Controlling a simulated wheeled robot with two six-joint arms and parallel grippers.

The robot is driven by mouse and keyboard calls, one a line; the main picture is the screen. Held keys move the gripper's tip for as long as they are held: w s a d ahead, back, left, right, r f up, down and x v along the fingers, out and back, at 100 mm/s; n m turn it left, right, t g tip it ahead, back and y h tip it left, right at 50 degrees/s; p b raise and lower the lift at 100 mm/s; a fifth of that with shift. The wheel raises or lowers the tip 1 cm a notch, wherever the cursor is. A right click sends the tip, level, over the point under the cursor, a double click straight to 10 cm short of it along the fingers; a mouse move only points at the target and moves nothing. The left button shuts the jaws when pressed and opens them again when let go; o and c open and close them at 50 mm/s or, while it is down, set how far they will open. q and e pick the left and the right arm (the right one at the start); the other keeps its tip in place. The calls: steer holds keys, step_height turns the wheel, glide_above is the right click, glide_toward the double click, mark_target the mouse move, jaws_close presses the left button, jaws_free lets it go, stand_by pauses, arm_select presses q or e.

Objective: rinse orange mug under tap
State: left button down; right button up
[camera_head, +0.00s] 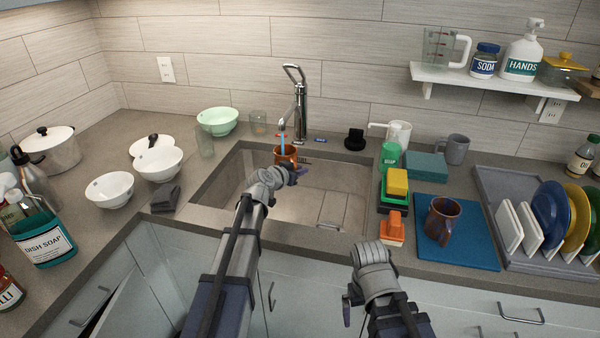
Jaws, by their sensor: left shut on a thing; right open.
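My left gripper (293,173) is shut on the orange mug (286,153) and holds it over the sink (325,185), toward its back left. The mug looks roughly upright, its lower part partly hidden by the gripper. The metal tap (300,100) rises behind the sink, and its spout end is above the mug. A thin light-blue stream (282,140) shows between spout and mug; its lower end meets the mug's mouth in the picture. My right gripper (349,302) is open and empty, low in front of the counter's front edge.
A brown mug (440,222) stands on a blue mat (470,248) right of the sink. Sponges (397,182), a green soap cup (390,154) and a plate rack (510,228) are nearby. Bowls (110,189) and a dish soap bottle (45,240) stand left.

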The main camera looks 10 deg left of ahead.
arm_select(q)
steer(key=shift+d, duration=0.15)
stand_by(0.3)
steer(key=shift+w+d, duration=0.2)
steer(key=shift+d, duration=0.25)
steer(key=shift+a, duration=0.15)
steer(key=shift+s+a, duration=0.25)
steer(key=shift+a, duration=0.2)
steer(key=shift+w+d, duration=0.1)
steer(key=shift+d, duration=0.1)
steer(key=shift+w+d, duration=0.15)
steer(key=shift+d, duration=0.25)
stand_by(0.5)
